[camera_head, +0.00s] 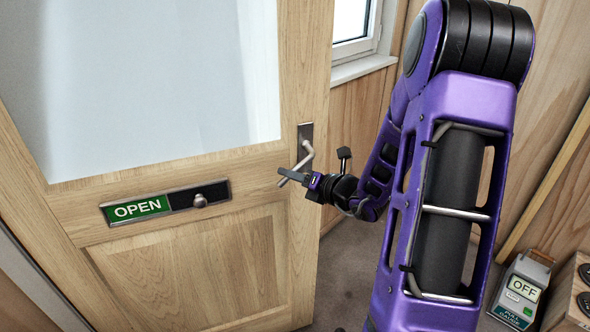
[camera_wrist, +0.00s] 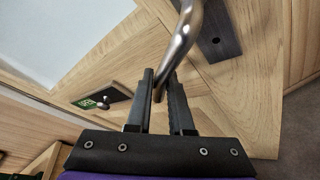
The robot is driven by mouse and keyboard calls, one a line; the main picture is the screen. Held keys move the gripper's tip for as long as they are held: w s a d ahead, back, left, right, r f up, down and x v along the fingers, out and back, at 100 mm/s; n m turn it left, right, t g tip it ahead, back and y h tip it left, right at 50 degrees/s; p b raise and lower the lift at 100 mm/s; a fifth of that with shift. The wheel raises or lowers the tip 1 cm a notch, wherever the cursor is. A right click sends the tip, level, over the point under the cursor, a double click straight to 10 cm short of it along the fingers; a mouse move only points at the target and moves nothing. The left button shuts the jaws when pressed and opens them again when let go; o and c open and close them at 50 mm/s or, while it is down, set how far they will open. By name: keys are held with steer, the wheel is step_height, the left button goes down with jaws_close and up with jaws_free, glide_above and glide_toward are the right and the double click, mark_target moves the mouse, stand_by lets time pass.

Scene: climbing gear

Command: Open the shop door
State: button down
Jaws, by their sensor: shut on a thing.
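The shop door (camera_head: 238,262) is pale wood with a large glass pane, and stands at an angle at the left of the head view. Its bent metal handle (camera_head: 306,160) sits on a dark plate near the door's right edge. The handle also shows in the wrist view (camera_wrist: 181,42), passing down between the fingers. My gripper (camera_head: 291,176) is shut on the handle's lower end; the fingers (camera_wrist: 160,88) stand on either side of it. The exact contact is partly hidden by the fingers.
A sliding sign reading OPEN (camera_head: 140,209) with a round knob is on the door. A window (camera_head: 352,22) is behind the door's right edge. Floor (camera_head: 345,270) shows between door and arm.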

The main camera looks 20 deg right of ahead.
steer(key=shift+s+a, duration=0.1)
steer(key=shift+s, duration=0.2)
steer(key=c, duration=0.8)
jaws_free()
steer(key=p+v, duration=0.1)
steer(key=v, duration=1.6)
steer(key=shift+s+p, duration=0.2)
steer(key=shift+p, duration=0.2)
